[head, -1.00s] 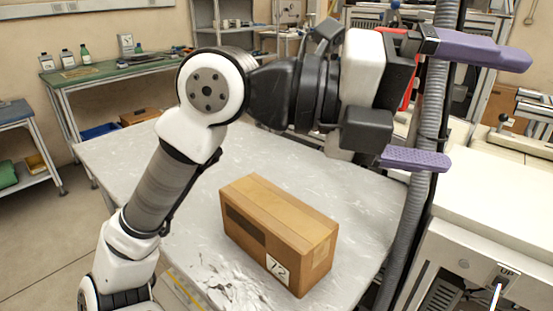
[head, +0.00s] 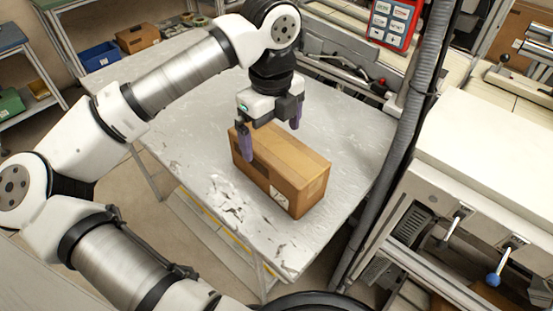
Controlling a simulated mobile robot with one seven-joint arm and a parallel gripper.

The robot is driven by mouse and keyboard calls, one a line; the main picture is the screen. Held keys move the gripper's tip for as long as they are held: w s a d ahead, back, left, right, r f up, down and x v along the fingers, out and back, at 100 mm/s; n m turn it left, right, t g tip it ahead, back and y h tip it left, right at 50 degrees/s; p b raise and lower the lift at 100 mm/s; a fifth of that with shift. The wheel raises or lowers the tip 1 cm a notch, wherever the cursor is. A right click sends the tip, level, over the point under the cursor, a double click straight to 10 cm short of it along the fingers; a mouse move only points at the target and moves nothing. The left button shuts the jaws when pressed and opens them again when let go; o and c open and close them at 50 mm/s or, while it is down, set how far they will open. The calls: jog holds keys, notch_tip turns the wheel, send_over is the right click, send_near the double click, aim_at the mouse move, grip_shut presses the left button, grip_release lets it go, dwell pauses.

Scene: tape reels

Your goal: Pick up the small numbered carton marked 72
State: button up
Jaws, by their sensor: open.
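The brown carton (head: 290,172) with a white label marked 72 (head: 278,197) lies on the grey worn table, its label on the side facing me. My gripper (head: 270,137) is open, with purple fingers pointing down at the carton's far left end. One finger shows in front of the carton's near long side, and the other shows beyond its far side. The carton appears to be between the fingers, but I cannot tell whether either touches it. The far finger's tip is partly hidden.
The table (head: 330,130) has clear room around the carton. A grey corrugated column (head: 408,135) stands at the table's right, beside a white machine (head: 475,165) with levers. A red panel (head: 395,22) is behind. A blue bin (head: 98,57) and another brown box (head: 137,38) sit at the back left.

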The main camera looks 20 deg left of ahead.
aim_at(276, 145)
jog(key=f, duration=0.1)
jog(key=f+p, duration=0.1)
jog(key=f, duration=0.3)
jog(key=shift+w+d+f+p, duration=0.15)
jog(key=shift+d+f+p, duration=0.15)
jog(key=shift+d, duration=0.1)
jog(key=shift+f, duration=0.55)
jog(key=c, duration=1.3)
jog(key=shift+r, duration=0.15)
